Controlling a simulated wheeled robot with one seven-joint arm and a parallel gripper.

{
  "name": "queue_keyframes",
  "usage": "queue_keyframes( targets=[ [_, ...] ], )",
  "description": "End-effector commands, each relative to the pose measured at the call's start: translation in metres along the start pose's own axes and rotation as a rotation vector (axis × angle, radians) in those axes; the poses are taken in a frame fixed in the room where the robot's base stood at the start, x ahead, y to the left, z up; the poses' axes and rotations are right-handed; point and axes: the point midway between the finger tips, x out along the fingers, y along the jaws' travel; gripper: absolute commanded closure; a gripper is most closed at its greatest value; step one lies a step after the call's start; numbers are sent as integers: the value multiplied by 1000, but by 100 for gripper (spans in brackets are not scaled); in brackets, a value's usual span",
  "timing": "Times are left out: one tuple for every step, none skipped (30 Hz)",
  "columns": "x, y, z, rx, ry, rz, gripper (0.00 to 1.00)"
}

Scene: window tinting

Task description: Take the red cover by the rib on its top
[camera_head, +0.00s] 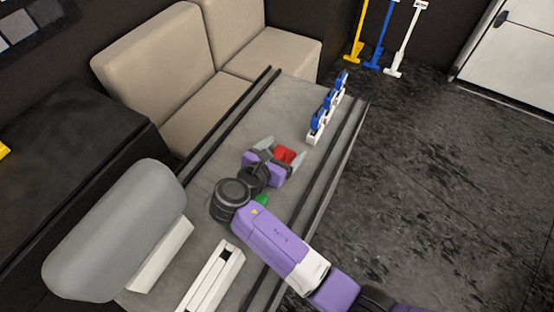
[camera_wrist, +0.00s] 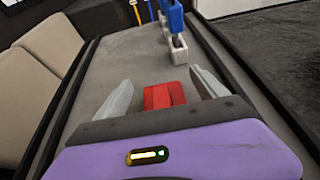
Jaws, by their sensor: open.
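The red cover (camera_head: 286,154) is small and boxy and lies on the grey table (camera_head: 222,135). It also shows in the wrist view (camera_wrist: 164,96), where a raised rib seems to run along its top. My gripper (camera_head: 279,147) is open, with its two pale fingers apart, one on each side of the cover in the picture. In the wrist view my gripper (camera_wrist: 160,88) shows a gap between each finger and the cover. The near part of the cover is hidden behind the gripper body. I cannot tell the height of the fingers over it.
A white rack with blue items (camera_head: 328,108) stands beyond the cover near the table's right side. Dark rails run along both long sides. Beige seats (camera_head: 160,65) stand at the left.

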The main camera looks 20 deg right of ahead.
Motion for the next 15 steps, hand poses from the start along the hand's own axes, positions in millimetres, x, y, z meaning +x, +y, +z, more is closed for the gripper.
queue_keyframes(
  targets=[
    [3, 0, 0, -1, 1, -1, 18],
    [5, 0, 0, 0, 1, -1, 18],
    [6, 0, 0, 0, 1, 0, 18],
    [6, 0, 0, 0, 0, 1, 18],
    [6, 0, 0, 0, 0, 1, 18],
    [6, 0, 0, 0, 0, 1, 18],
    [6, 0, 0, 0, 0, 1, 18],
    [6, 0, 0, 0, 0, 1, 18],
    [6, 0, 0, 0, 0, 1, 20],
    [6, 0, 0, 0, 0, 1, 26],
    [6, 0, 0, 0, 0, 1, 32],
    [6, 0, 0, 0, 0, 0, 40],
    [5, 0, 0, 0, 0, 0, 46],
    [5, 0, 0, 0, 0, 0, 52],
    [5, 0, 0, 0, 0, 0, 59]
  ],
)
